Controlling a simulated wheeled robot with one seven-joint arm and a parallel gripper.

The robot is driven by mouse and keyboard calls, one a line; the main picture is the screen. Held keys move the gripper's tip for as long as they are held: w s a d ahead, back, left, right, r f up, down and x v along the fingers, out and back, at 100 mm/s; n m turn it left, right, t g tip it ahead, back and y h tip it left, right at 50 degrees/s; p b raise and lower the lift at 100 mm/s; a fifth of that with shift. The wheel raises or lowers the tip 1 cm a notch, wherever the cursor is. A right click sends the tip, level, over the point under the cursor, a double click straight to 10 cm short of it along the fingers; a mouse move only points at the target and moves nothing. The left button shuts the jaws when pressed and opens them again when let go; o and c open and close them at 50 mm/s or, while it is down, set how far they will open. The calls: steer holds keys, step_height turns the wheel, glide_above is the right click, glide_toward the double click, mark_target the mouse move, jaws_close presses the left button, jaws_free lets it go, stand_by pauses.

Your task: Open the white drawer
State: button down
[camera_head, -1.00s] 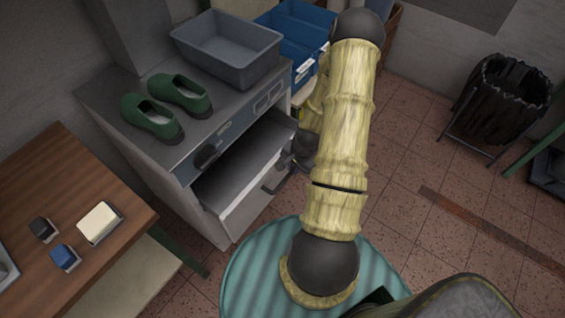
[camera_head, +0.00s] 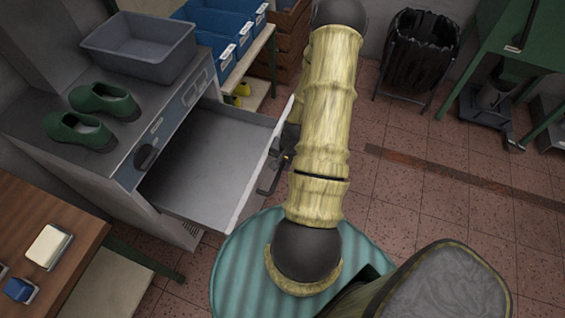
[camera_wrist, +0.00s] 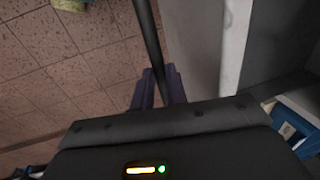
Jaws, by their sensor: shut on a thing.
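The white drawer (camera_head: 213,158) is pulled well out of the grey cabinet, and its empty grey inside shows in the head view. Its front panel also shows in the wrist view (camera_wrist: 233,50). A dark bar handle (camera_head: 266,186) stands off the drawer front; it runs up and down the wrist view (camera_wrist: 149,42). My gripper (camera_wrist: 158,92) is shut on the handle, with a finger on either side of the bar. In the head view my arm hides most of the gripper.
The cabinet top (camera_head: 152,104) carries green shoes (camera_head: 105,101) and a grey tub (camera_head: 140,52). A wooden table (camera_head: 40,225) stands at lower left. Blue bins (camera_head: 225,22) stand behind. A black waste bin (camera_head: 420,48) is at back right. Tiled floor (camera_head: 440,190) to the right is open.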

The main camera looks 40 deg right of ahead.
steer(key=c, duration=1.4)
jaws_free()
step_height(320, 180, up, 17)
steer(key=s+d, duration=0.1)
steer(key=s, duration=0.1)
steer(key=shift+s+d+p, duration=0.3)
steer(key=shift+s+p, duration=0.1)
steer(key=w+a+r+n+p, duration=0.1)
steer(key=a+r+n, duration=0.5)
steer(key=a, duration=0.5)
steer(key=w+a+r+n+h+p, duration=0.1)
steer(key=a+r+n, duration=0.5)
steer(key=a, duration=0.5)
step_height(320, 180, up, 2)
steer(key=shift+r+t+p, duration=0.2)
steer(key=shift+t+p, duration=0.1)
steer(key=shift+p, duration=0.1)
